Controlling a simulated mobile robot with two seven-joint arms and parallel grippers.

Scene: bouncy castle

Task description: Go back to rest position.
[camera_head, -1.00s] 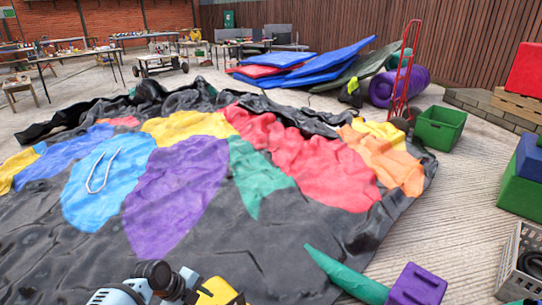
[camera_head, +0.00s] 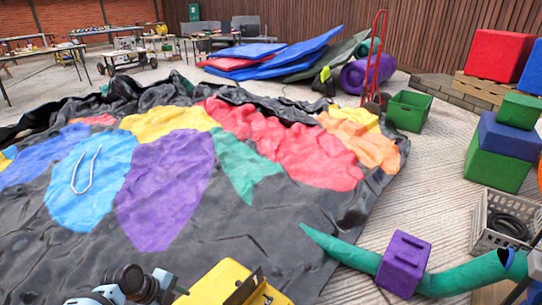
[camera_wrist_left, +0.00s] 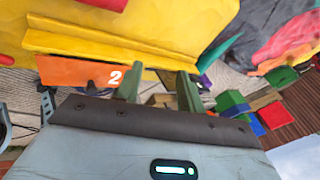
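My left gripper (camera_wrist_left: 159,84) shows in the left wrist view. Its two greenish fingers stand apart, with nothing clearly held between them. Close beyond them are a large yellow surface (camera_wrist_left: 130,45) and an orange panel marked 2 (camera_wrist_left: 80,72); whether the fingers touch either cannot be told. In the head view, part of my left arm (camera_head: 122,285) shows at the bottom edge, and its fingers are not clear. A yellow object (camera_head: 232,284) with a dark strip is just right of it. My right gripper does not show in either view.
A deflated multicoloured castle sheet (camera_head: 170,185) covers the ground ahead. A green curved tube (camera_head: 455,280), a purple block (camera_head: 403,264) and a grey crate (camera_head: 487,240) lie at right. A green bin (camera_head: 409,110) and red hand truck (camera_head: 375,62) stand behind. Pale paving is clear between.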

